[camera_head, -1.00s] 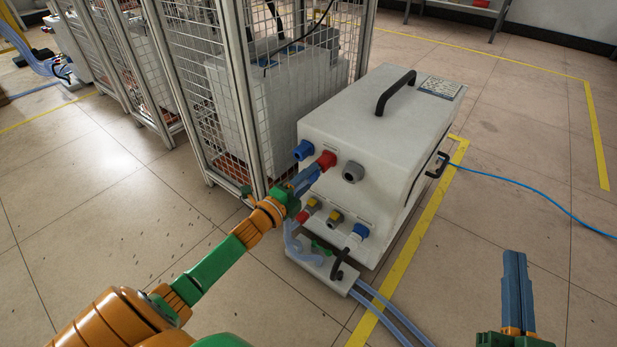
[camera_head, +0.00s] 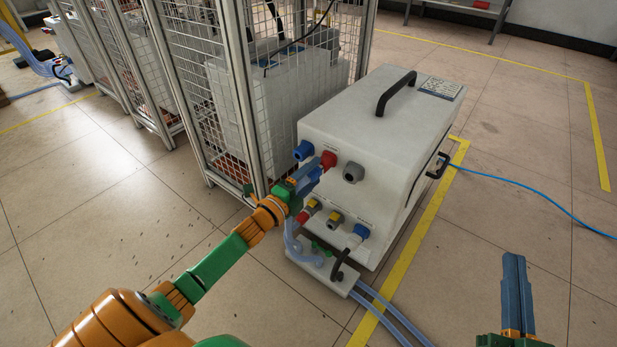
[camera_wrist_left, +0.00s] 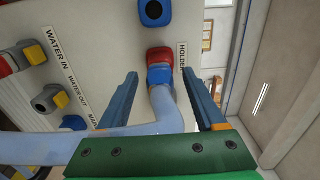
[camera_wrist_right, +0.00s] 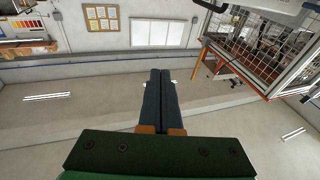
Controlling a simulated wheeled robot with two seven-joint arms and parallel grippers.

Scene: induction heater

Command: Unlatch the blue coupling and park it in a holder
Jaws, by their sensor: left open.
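The blue coupling (camera_wrist_left: 160,75), with a pale hose on its near end, sits against the red holder socket (camera_wrist_left: 160,53) beside a label reading "HOLDE…". That red socket (camera_head: 328,159) is in the upper row of the white unit's front in the head view. My left gripper (camera_head: 313,172) is just in front of it. In the left wrist view my left gripper (camera_wrist_left: 170,90) is open, one finger on each side of the hose and coupling, with gaps showing. How firmly the coupling is seated cannot be told. My right gripper (camera_head: 514,262) is shut and empty, away at the right.
A blue socket (camera_head: 303,151) and a grey socket (camera_head: 353,172) flank the red one. Below are several ports, one with a yellow ring (camera_head: 335,217), and a blue fitting (camera_head: 360,232). A mesh cage (camera_head: 225,110) stands close at left. Hoses (camera_head: 388,310) run along the floor.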

